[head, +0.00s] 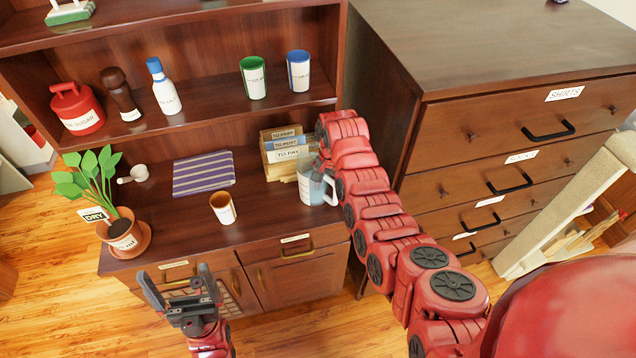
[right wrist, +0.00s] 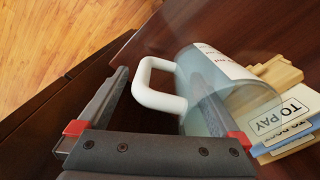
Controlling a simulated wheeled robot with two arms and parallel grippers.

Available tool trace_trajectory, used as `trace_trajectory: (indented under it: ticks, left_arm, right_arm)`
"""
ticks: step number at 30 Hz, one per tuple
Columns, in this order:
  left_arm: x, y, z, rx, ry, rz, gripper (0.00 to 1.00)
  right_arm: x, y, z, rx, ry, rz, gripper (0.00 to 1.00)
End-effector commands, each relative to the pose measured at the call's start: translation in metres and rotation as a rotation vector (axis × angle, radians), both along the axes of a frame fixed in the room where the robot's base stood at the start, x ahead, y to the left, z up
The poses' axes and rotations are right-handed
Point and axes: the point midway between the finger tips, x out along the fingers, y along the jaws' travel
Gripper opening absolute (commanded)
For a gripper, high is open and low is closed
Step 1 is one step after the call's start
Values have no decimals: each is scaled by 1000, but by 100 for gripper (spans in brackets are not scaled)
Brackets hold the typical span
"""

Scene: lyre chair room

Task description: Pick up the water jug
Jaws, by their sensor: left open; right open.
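The water jug (head: 316,190) is a clear bluish vessel with a white handle and a paper label. It stands on the cabinet's lower counter at its right end. In the right wrist view the jug (right wrist: 242,108) is close, its handle between my right gripper's (right wrist: 163,90) fingers. These fingers are apart. The right finger overlaps the jug's wall; I cannot tell whether it touches. In the head view my right arm partly covers the jug. My left gripper (head: 178,285) is open and empty in front of the cabinet, low and away from the jug.
A letter holder (head: 284,152) stands right behind the jug. The upper shelf (head: 205,112) overhangs the counter. A dresser (head: 510,130) stands at the right.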

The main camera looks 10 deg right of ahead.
Motion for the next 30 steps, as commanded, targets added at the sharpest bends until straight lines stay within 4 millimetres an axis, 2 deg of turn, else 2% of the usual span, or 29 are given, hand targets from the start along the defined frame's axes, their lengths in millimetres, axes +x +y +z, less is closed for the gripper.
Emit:
trace_trajectory:
  ticks: [1,4,12,22,30]
  left_arm:
    - [0,0,10,0,0,0,100]
    - [0,0,19,0,0,0,100]
    - [0,0,21,0,0,0,100]
    - [0,0,21,0,0,0,100]
    - [0,0,21,0,0,0,100]
  right_arm:
    - [-1,1,0,-1,6,1,100]
    - [-2,2,-11,0,8,1,100]
    - [0,2,-32,-1,3,1,100]
    - [0,2,-35,-1,-1,1,100]
    - [0,2,-35,-1,0,1,51]
